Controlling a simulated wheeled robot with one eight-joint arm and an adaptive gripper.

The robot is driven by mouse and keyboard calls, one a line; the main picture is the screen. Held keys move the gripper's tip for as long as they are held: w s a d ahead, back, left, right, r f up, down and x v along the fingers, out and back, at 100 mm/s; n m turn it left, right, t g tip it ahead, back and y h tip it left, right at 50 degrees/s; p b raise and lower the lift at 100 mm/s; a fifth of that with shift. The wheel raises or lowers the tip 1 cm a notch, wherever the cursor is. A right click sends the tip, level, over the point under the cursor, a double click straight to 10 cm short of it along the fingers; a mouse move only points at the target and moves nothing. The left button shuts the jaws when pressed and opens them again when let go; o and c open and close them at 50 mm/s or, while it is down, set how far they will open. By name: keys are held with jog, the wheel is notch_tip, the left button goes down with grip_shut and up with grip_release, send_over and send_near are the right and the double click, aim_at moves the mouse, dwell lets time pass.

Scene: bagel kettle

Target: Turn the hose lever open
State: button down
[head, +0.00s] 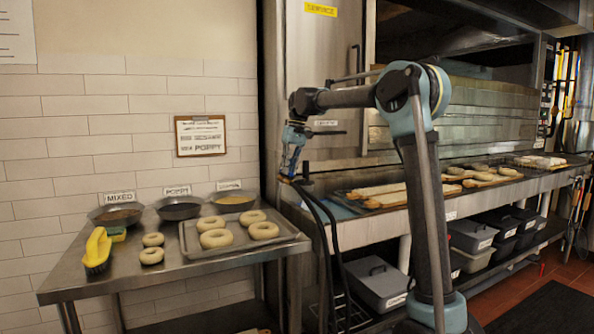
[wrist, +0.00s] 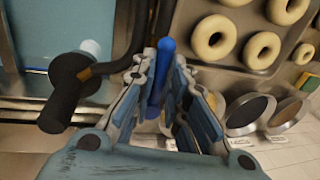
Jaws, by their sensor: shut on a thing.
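My gripper (head: 287,172) is at the front left corner of the steel counter, beside the tall steel cabinet. In the wrist view my gripper (wrist: 166,66) has its fingers closed around a narrow blue lever (wrist: 163,55), which I take to be the hose lever. The lever's far end shows beyond the fingertips. A black hose (wrist: 136,35) runs just left of the fingers, and a black fitting with a brass-coloured part (wrist: 62,108) is farther left. In the head view the black hose (head: 325,225) hangs below the gripper; the lever cannot be made out there.
A tray of bagels (head: 272,246) stands on the left steel table, with several topping bowls (head: 180,208) behind it and a yellow brush (head: 97,250) at left. Boards with bagels (head: 390,198) lie on the right counter. Grey bins (head: 375,283) stand below.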

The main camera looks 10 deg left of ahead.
dwell(0.4)
jog(key=c, duration=1.6)
grip_release()
jog(key=r, duration=0.4)
jog(key=w+d+r, duration=0.1)
jog(key=r, duration=0.2)
jog(key=d+r, duration=0.1)
jog(key=r, duration=0.3)
jog(key=shift+w+r, duration=0.25)
jog(key=shift+r, duration=0.05)
jog(key=shift+d, duration=0.1)
